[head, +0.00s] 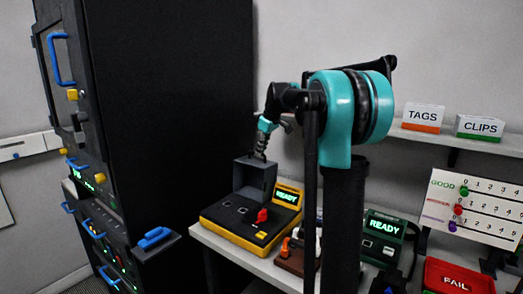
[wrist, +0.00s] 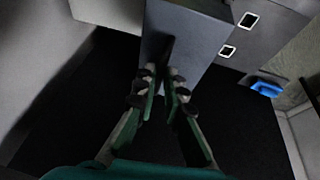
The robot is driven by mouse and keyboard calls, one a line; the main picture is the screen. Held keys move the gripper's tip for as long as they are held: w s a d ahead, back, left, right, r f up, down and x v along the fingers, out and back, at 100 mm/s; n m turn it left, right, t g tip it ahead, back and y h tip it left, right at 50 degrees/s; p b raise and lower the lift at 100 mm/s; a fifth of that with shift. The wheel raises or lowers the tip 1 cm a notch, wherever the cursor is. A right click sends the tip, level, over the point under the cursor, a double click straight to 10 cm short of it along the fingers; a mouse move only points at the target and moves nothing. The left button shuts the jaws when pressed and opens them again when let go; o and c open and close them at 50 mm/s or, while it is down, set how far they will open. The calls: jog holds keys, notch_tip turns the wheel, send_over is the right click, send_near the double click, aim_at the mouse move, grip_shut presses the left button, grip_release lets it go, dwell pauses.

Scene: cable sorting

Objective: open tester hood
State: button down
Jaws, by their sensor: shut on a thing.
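The yellow tester (head: 248,228) sits on the white shelf, with a lit READY screen and a red lever. Its grey hood (head: 256,180) stands raised at the tester's back, its hollow side facing the front. My gripper (head: 261,156) comes down from above onto the hood's top edge and is shut on it. In the wrist view, my gripper's fingertips (wrist: 164,74) are close together at the grey hood panel (wrist: 185,35). The exact contact is dark and partly hidden.
A tall black rack (head: 170,110) with blue handles stands close on the left. A second tester with a green READY screen (head: 384,228) is to the right, partly behind my arm. A red FAIL bin (head: 458,278) is at the lower right.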

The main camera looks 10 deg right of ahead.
aim_at(255, 164)
jog(key=shift+t+h, duration=0.3)
jog(key=shift+t, duration=0.1)
jog(key=s+a, duration=0.1)
jog(key=s+a+r, duration=0.1)
jog(key=s+a, duration=0.1)
jog(key=c, duration=1.6)
grip_release()
jog(key=v, duration=1.2)
jog(key=shift+w+d, duration=0.1)
